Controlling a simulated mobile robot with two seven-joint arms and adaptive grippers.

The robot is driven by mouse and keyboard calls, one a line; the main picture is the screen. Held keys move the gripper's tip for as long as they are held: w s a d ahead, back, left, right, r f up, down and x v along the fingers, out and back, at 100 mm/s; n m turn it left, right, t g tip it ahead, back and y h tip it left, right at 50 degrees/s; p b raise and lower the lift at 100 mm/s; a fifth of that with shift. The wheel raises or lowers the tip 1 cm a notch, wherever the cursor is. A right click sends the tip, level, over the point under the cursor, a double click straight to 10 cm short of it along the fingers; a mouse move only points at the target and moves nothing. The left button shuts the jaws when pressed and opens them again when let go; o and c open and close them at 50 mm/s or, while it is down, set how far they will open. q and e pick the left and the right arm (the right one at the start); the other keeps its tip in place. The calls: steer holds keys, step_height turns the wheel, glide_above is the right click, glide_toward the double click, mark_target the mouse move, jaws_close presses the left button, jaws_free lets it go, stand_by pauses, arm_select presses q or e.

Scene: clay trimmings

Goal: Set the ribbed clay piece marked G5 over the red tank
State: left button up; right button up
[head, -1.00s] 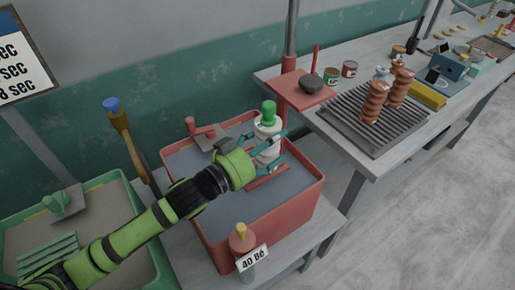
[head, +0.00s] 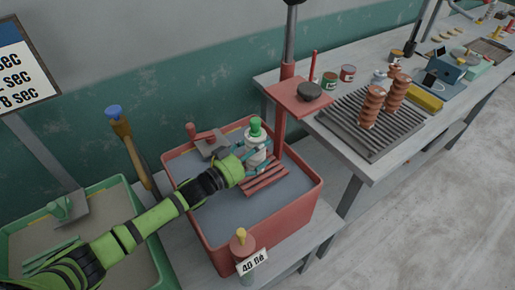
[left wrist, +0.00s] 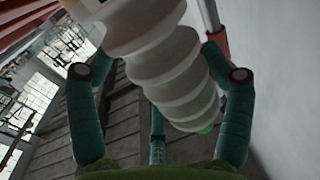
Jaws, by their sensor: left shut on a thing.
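A white ribbed clay piece (head: 256,159) with a green top (head: 255,128) is held upright in my left gripper (head: 252,163) over the red tank (head: 250,247). The tank holds grey liquid, with a red slatted rack (head: 266,180) beside and below the piece. I cannot tell the gap between piece and rack. My right gripper is not in view.
A red post (head: 280,125) with a small shelf (head: 298,97) and dark bowl stands at the tank's back right. A bottle labelled 40 Bé (head: 243,250) stands at its front. A green-rimmed tub (head: 150,235) is left. Brown ribbed pieces (head: 371,106) stand on a grille at right.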

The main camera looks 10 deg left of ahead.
arm_select(q)
steer(key=shift+r, duration=0.15)
steer(key=o, duration=1.6)
steer(key=shift+f, duration=0.3)
steer(key=shift+r, duration=0.15)
steer(key=b+v, duration=0.2)
steer(key=v, duration=0.5)
steer(key=shift+s+a, duration=0.15)
steer(key=shift+s, duration=0.1)
